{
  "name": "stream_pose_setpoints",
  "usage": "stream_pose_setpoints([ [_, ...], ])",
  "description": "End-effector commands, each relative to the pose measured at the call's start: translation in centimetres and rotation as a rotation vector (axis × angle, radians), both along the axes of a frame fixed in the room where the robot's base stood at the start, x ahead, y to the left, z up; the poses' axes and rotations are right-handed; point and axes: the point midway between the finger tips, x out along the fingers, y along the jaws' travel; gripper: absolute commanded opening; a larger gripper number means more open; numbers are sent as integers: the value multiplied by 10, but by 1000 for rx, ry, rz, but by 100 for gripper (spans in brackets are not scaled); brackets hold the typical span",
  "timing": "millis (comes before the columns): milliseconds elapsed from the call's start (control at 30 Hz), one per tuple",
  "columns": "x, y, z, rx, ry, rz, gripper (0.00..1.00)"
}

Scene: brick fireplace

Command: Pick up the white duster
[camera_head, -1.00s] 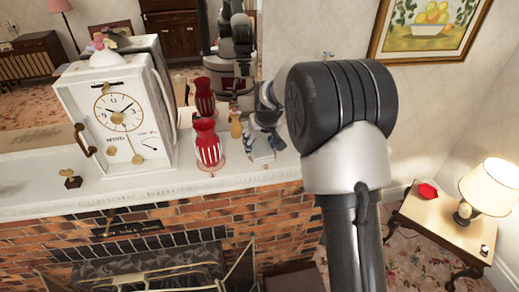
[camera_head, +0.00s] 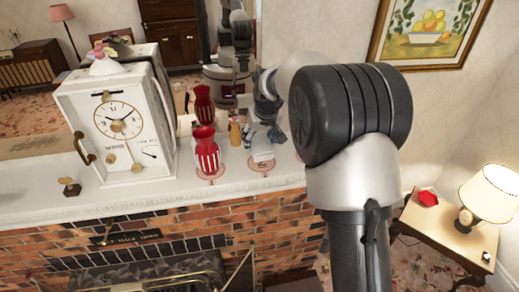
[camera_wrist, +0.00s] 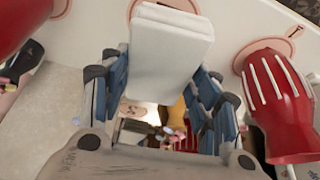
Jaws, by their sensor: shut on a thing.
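The white duster (camera_wrist: 168,55) is a pale block between the blue-sided fingers of my gripper (camera_wrist: 163,85) in the wrist view. My gripper is shut on it. In the head view the duster (camera_head: 262,147) shows below my gripper (camera_head: 265,122), over a reddish ring mark on the white mantel shelf (camera_head: 240,186). It appears slightly above the shelf. My arm hides the shelf's right end in the head view.
A red and white striped vase (camera_head: 207,155) stands close left of the duster; it also shows in the wrist view (camera_wrist: 280,100). A white clock (camera_head: 118,125) stands farther left. A mirror is behind. A side table with a lamp (camera_head: 490,192) is at the right.

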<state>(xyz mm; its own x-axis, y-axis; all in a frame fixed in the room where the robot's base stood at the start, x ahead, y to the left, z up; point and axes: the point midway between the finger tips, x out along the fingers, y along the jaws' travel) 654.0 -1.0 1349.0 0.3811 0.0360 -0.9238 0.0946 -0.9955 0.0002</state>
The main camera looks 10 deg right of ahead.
Motion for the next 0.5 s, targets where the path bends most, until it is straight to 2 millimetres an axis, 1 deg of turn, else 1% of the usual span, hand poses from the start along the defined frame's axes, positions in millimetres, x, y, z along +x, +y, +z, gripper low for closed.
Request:
stream_pose_setpoints([
  [33,1,0,14,0,-6,0,33],
  [200,1,0,59,-1,-7,1,33],
  [400,1,0,104,0,-4,0,33],
  [500,0,0,121,0,-3,0,33],
])
